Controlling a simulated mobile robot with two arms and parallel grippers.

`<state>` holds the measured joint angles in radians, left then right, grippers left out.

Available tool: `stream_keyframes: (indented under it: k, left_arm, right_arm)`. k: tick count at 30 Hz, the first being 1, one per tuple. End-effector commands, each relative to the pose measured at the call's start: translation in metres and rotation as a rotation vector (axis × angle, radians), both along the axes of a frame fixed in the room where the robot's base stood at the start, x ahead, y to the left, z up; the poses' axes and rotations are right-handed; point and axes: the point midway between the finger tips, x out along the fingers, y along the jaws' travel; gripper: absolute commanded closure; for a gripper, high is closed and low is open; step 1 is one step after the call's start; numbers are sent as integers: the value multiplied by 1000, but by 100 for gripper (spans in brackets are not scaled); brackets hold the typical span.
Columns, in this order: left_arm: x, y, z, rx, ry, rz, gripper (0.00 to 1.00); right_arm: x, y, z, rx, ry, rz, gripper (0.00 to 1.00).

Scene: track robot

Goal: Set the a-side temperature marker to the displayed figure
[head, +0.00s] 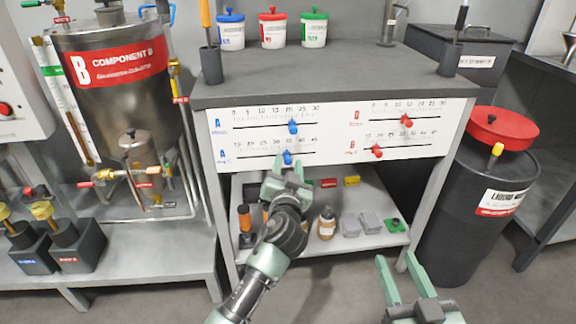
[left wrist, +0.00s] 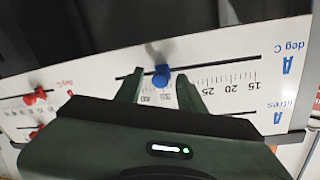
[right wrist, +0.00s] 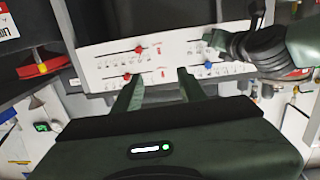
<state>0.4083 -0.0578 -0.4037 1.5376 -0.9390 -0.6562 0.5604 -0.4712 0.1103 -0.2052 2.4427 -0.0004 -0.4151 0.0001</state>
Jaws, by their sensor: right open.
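The white panel (head: 335,136) has two blue A sliders on its left and two red B sliders on its right. The lower A scale, marked deg C, carries a blue marker (head: 287,157) near the middle-right, at about 35. My left gripper (head: 289,166) is at this marker. In the left wrist view the blue marker (left wrist: 161,76) stands between the open fingertips, with a gap on both sides. The upper blue A marker (head: 293,126) is on the litres scale. My right gripper (head: 396,258) is open and empty, low in front of the bench. I cannot read any displayed target figure.
Red B markers sit on the upper (head: 406,121) and lower (head: 377,152) right scales. A steel Component B tank (head: 112,95) stands left, and a dark drum (head: 488,200) with a red lid right. Bottles and small items fill the shelf (head: 340,241) below the panel.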

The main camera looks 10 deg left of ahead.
Motion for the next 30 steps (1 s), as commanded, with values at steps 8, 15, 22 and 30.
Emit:
stream_keyframes:
  k: [8, 15, 22, 30]
  left_arm:
    - [-39, -6, -1, -2, 4, -2, 61]
    - [-71, -9, -1, 0, 3, -1, 61]
    - [-77, -10, -1, 0, 1, -1, 61]
    - [-76, -10, -1, 0, 2, 0, 61]
  right_arm:
    - [-7, -7, -31, -42, 167, -12, 59]
    - [-15, -12, -53, -69, 277, -18, 59]
    - [-17, -13, -58, -74, 299, -19, 59]
    - [-16, -13, -57, -74, 298, -19, 59]
